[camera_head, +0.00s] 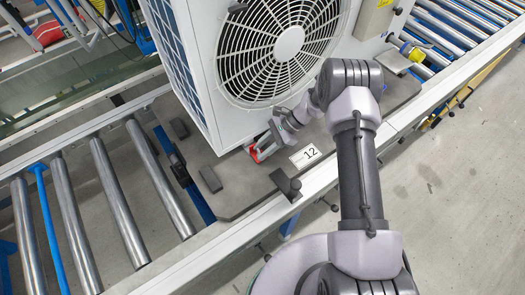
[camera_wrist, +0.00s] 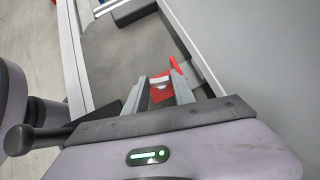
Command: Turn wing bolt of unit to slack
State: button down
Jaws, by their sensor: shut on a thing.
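The unit (camera_head: 200,65) is a white box with a round fan grille, standing on a dark grey pallet (camera_head: 240,190). A red wing bolt (camera_head: 254,157) sits low by the unit's front lower corner. My gripper (camera_head: 262,149) reaches down to it from the right. In the wrist view, the two grey fingers of my gripper (camera_wrist: 162,84) are closed around the red wing bolt (camera_wrist: 160,95). The fingers partly hide the bolt, so its exact turn angle cannot be told. The unit's side (camera_wrist: 245,50) fills the right of the wrist view.
A plate marked 12 (camera_head: 305,156) lies beside my gripper. Steel rollers (camera_head: 117,200) run to the left. A yellow and black item (camera_head: 412,51) is right of the unit. Open floor (camera_head: 450,170) lies at right.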

jog(key=shift+a, duration=0.1)
dwell(0.5)
jog(key=c, duration=1)
grip_release()
jog(key=shift+c, duration=0.2)
jog(key=p+v, duration=0.4)
jog(key=v, duration=1.3)
jog(key=shift+w+p, duration=0.3)
jog(key=shift+p, duration=0.1)
